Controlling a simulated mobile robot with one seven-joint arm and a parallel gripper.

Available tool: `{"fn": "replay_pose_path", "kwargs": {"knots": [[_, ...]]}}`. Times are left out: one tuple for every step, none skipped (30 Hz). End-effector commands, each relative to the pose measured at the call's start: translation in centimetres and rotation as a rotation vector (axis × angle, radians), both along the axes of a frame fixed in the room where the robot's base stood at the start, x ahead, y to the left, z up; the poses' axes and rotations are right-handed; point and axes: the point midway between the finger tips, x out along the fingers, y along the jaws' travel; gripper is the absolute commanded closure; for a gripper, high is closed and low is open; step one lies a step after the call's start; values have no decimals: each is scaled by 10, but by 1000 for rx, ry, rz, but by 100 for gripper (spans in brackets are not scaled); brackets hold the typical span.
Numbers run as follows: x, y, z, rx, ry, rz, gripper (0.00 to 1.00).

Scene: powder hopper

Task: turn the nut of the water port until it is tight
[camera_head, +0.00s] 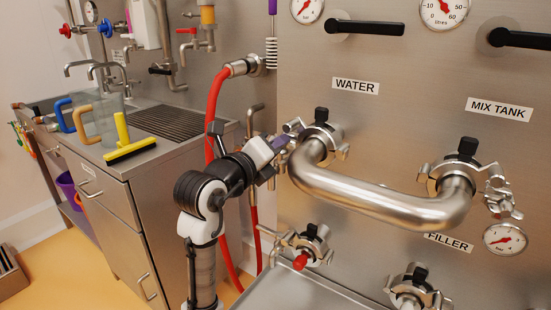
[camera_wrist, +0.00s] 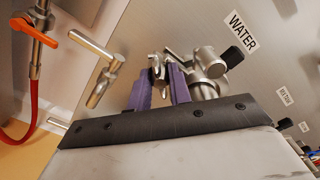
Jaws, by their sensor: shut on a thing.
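The water port (camera_head: 322,132) is on the steel panel below the WATER label. A clamp with a black knob holds one end of a bent steel pipe (camera_head: 385,200) there. The clamp's small metal nut (camera_head: 294,126) is on its left side; it also shows in the wrist view (camera_wrist: 157,70). My gripper (camera_head: 283,143) reaches the nut from the left. In the wrist view its two purple fingers (camera_wrist: 160,88) stand on either side of the nut and are shut on it. The fingers partly hide the nut and its bolt.
The pipe's other end is clamped at the MIX TANK port (camera_head: 460,175). A red hose (camera_head: 213,110) hangs behind my arm. A sink bench (camera_head: 130,180) with jugs stands left.

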Motion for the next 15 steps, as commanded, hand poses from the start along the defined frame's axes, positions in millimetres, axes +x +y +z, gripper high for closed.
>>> {"fn": "replay_pose_path", "kwargs": {"knots": [[0, -2, 0, 6, -5, -4, 100], [0, -2, 0, 9, -5, -4, 100], [0, -2, 1, 9, -5, -4, 100], [0, -2, 1, 8, -5, -4, 100], [0, -3, 1, 8, -5, -4, 100], [0, -3, 1, 7, -3, -5, 100], [0, -3, 1, 7, -3, -5, 100], [0, -3, 1, 7, -3, -5, 100], [0, -3, 0, 8, -4, -5, 100], [0, -3, 0, 11, -7, -6, 100], [0, -3, -1, 17, -11, -6, 100], [0, -2, -3, 29, -21, -5, 100], [0, -2, -4, 43, -31, -5, 100], [0, -2, -5, 59, -43, -5, 100], [0, -3, -5, 83, -60, -5, 100]]}}
